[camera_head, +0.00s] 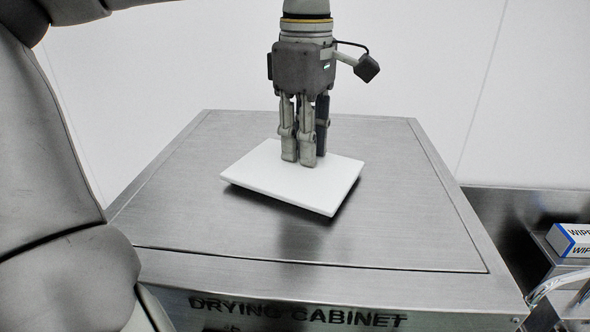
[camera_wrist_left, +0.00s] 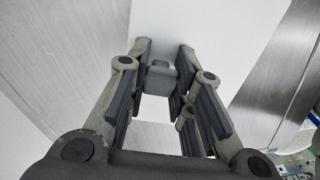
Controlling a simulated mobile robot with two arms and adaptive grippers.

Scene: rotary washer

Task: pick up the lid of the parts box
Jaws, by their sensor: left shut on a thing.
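The lid (camera_head: 265,178) is a flat white slab over the top of the drying cabinet. A dark shadow lies under its front and right edges, and it looks raised a little off the metal. My left gripper (camera_head: 304,162) points straight down at the middle of the lid. In the left wrist view the fingers (camera_wrist_left: 163,68) are shut around a small grey knob (camera_wrist_left: 160,80) on the white lid (camera_wrist_left: 185,20). The fingers hide the knob in the head view. The parts box itself cannot be made out. My right gripper is not in view.
The drying cabinet (camera_head: 400,220) has a broad, flat metal top, bare around the lid. At the right, lower down, a box of wipes (camera_head: 570,240) stands on a metal surface, with pale tubing (camera_head: 553,285) beside it. A plain white wall is behind.

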